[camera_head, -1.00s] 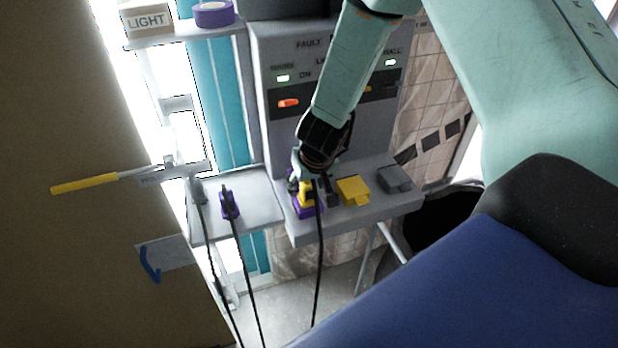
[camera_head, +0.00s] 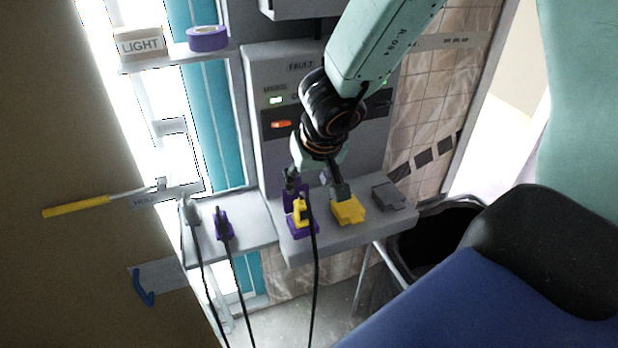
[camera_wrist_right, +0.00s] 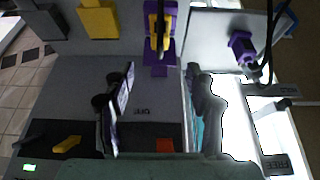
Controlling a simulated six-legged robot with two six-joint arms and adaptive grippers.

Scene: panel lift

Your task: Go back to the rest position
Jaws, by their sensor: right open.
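My right gripper (camera_head: 315,184) hangs in front of the grey panel (camera_head: 262,150), open and empty. Its two fingers also show apart in the right wrist view (camera_wrist_right: 160,82), with nothing between them. Just below it in the head view, a yellow plug (camera_head: 299,213) with a black cable stands at a purple socket (camera_head: 304,231) on the panel's ledge. The plug also shows in the right wrist view (camera_wrist_right: 155,30), beyond the fingertips and apart from them. My left gripper is not in view.
A yellow block (camera_head: 347,209) and a grey block (camera_head: 388,196) sit on the ledge (camera_head: 335,243). A side shelf holds a purple plug (camera_head: 223,224) and a grey plug (camera_head: 190,210), both cabled. A yellow-handled tool (camera_head: 80,206) is at left; a black bin (camera_head: 435,240) stands right.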

